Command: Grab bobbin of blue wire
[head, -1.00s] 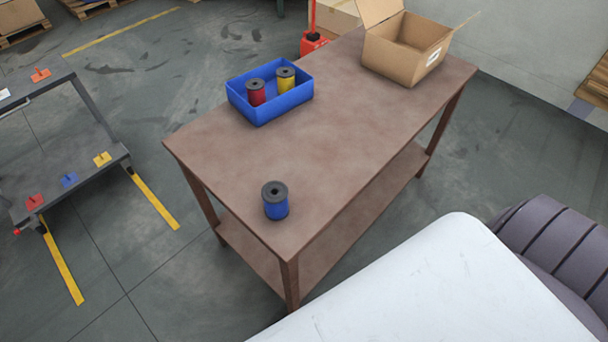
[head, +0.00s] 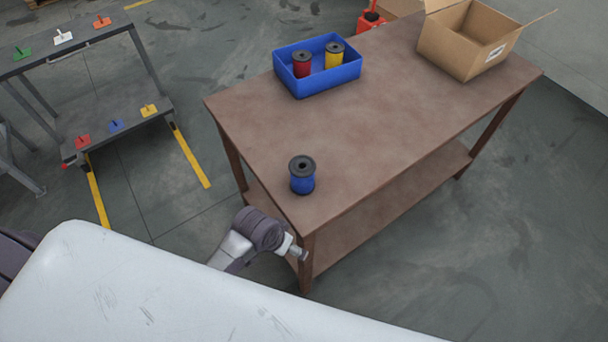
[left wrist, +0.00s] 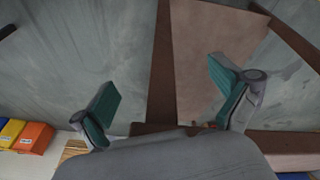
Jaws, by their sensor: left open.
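The bobbin of blue wire (head: 302,182) stands upright on the near corner of the brown table (head: 390,110), with dark flanges and a hole in its top. My left arm's wrist shows just off that corner, below the tabletop in the head view. My left gripper (left wrist: 166,95) is open in the left wrist view, its two green-padded fingers wide apart with nothing between them. The blue bobbin is not seen in the left wrist view. My right gripper is not in view.
A blue bin (head: 336,82) on the table holds a red bobbin (head: 302,68) and a yellow bobbin (head: 334,60). An open cardboard box (head: 465,45) stands at the far end. A grey rack (head: 110,120) stands left. The tabletop around the blue bobbin is clear.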

